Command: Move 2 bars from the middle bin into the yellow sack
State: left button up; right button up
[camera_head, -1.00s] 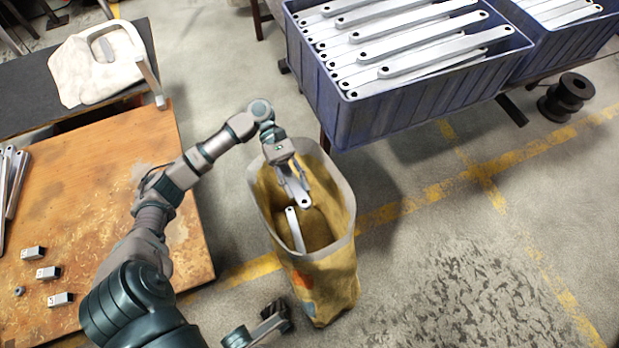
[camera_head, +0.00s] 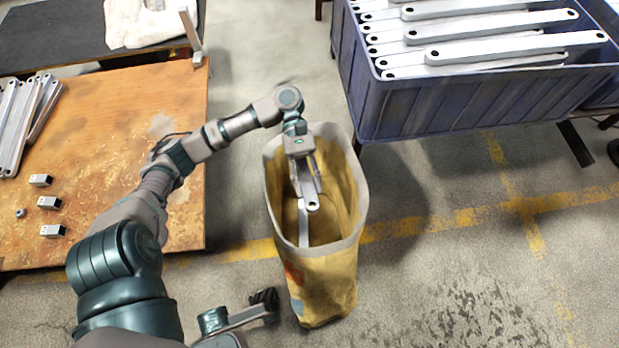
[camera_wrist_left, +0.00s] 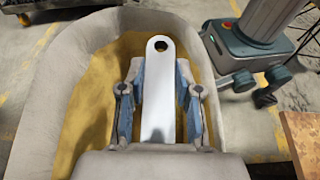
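The yellow sack (camera_head: 325,275) stands upright and open on the floor, its pale rim facing up. My left gripper (camera_head: 308,180) is at the sack's mouth, pointing down, shut on a grey metal bar (camera_head: 311,197). In the left wrist view, this held bar (camera_wrist_left: 158,105) lies between the two fingers (camera_wrist_left: 160,90), its holed end inside the outline of the sack's rim (camera_wrist_left: 52,75). A blue bin (camera_head: 450,110) at the upper right holds several stacked bars (camera_head: 515,48). My right gripper is not seen.
A wooden table (camera_head: 110,130) at left carries several bars (camera_head: 22,120) and small metal blocks (camera_head: 50,202). A dark surface (camera_head: 50,40) behind it holds a white cloth (camera_head: 140,25). The floor right of the sack is clear.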

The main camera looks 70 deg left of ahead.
pick_arm(q)
jog(key=o, duration=0.5)
jog(key=shift+d, duration=0.2)
jog(key=shift+a+f, duration=0.15)
jog(key=shift+a, duration=0.3)
jog(key=shift+w+a, duration=0.1)
jog(key=shift+a, duration=0.25)
jog(key=shift+r+v, duration=0.2)
jog(key=shift+v, duration=5.3)
jog(key=shift+w, duration=0.1)
